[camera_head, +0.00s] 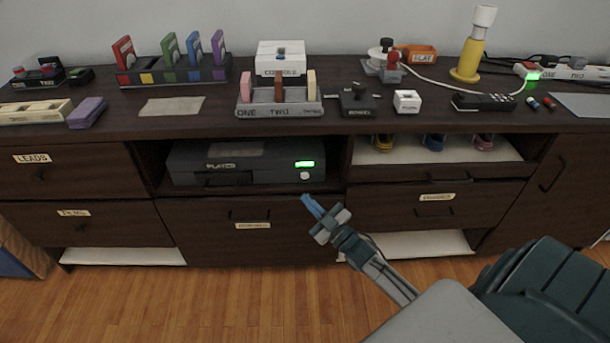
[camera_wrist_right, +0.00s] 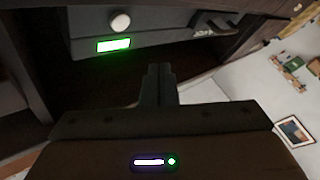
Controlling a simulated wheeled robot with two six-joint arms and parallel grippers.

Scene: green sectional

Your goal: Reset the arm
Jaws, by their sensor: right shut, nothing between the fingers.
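My right gripper (camera_head: 312,206) is in front of the dark wooden cabinet in the head view, its arm coming in from the lower right. Its fingers are shut with nothing between them and point up and left toward the shelf edge below the black player. The closed fingers also show in the right wrist view (camera_wrist_right: 160,82). The black player (camera_head: 240,163) sits in the open shelf, with a lit green display and a round knob. It also shows in the right wrist view (camera_wrist_right: 150,35). My left gripper is in neither view.
The cabinet top (camera_head: 215,120) holds a slotted grey tray (camera_head: 280,112), a colored rack (camera_head: 175,75), a white console box (camera_head: 280,58) and a yellow lamp (camera_head: 472,55). Labeled drawers (camera_head: 250,222) are closed below.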

